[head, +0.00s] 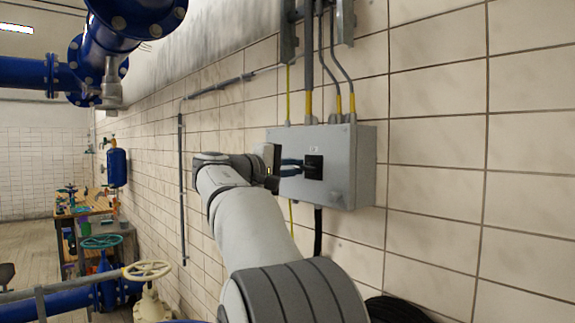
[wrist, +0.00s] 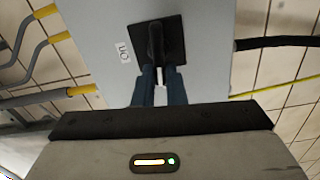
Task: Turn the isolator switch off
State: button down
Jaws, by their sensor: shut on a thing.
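The isolator switch (head: 315,168) is a black square plate with a black handle on the front of a grey box (head: 345,150) on the tiled wall. In the wrist view the handle (wrist: 156,42) runs up and down the picture. A small white label (wrist: 124,52), which seems to read ON, is to the left of the plate. My gripper (head: 300,167) reaches the switch from the left in the head view. Its blue fingers (wrist: 158,78) are shut on the near end of the handle, which they partly hide.
Grey conduits with yellow ends (head: 308,100) enter the top of the box, and a black cable (head: 318,232) leaves below. A cream handwheel (head: 147,270) and blue pipes stand at lower left. A workbench (head: 75,215) is further back. The wall right of the box is bare.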

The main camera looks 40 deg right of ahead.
jog(key=shift+r+n, duration=0.15)
jog(key=shift+n, duration=0.25)
jog(key=c, duration=1.9)
grip_release()
jog(key=o, duration=0.3)
jog(key=shift+d, duration=0.35)
jog(key=shift+o, duration=0.6)
jog(key=shift+a, duration=0.2)
jog(key=shift+f, duration=0.2)
jog(key=a+b, duration=0.2)
jog(key=a, duration=0.5)
jog(key=shift+s+a, duration=0.3)
jog(key=shift+a, duration=0.1)
